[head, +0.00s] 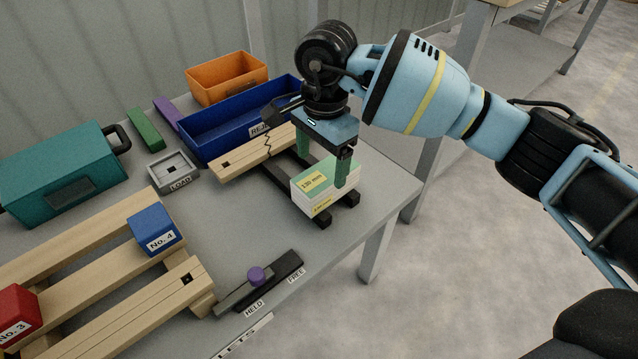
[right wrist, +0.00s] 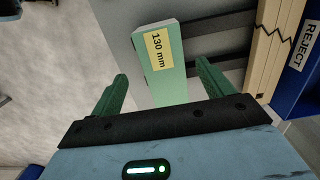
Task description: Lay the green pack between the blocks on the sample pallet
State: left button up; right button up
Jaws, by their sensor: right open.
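The green pack (head: 312,182), green on top with white sides and a yellow "130 mm" label, lies across dark bars at the table's right end. It also shows in the right wrist view (right wrist: 170,75). My right gripper (head: 322,172) is open at the pack, its green fingers on either side; I cannot tell if they touch it. The wooden pallet (head: 95,262) is at lower left. On it stand the blue block "No. 4" (head: 152,222) and the red block "No. 3" (head: 14,308), with a bare slat between them. My left gripper is not in view.
A cracked wooden board (head: 235,163) and blue "REJECT" bin (head: 225,118) lie beside the pack. An orange bin (head: 225,78), teal case (head: 60,170) and grey "LOAD" fixture (head: 172,170) stand behind. A purple knob (head: 257,274) sits on a "HELD/FREE" slide at the front edge.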

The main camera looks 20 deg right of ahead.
aim_at(326, 171)
jog(key=shift+w+d+r+h, duration=0.1)
jog(key=shift+w+d+h, duration=0.2)
jog(key=shift+w+d, duration=0.1)
jog(key=shift+d+r, duration=0.1)
jog(key=shift+r, duration=0.05)
jog(key=shift+f+b, duration=0.5)
jog(key=shift+f, duration=0.8)
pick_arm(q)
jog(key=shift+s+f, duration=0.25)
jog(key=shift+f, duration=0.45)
pick_arm(e)
jog(key=f+b, duration=0.2)
jog(key=f, duration=0.3)
jog(key=shift+d+f, duration=0.15)
jog(key=shift+d, duration=0.05)
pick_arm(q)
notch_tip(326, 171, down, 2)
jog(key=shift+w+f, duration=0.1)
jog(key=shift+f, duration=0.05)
pick_arm(e)
jog(key=c, duration=1.3)
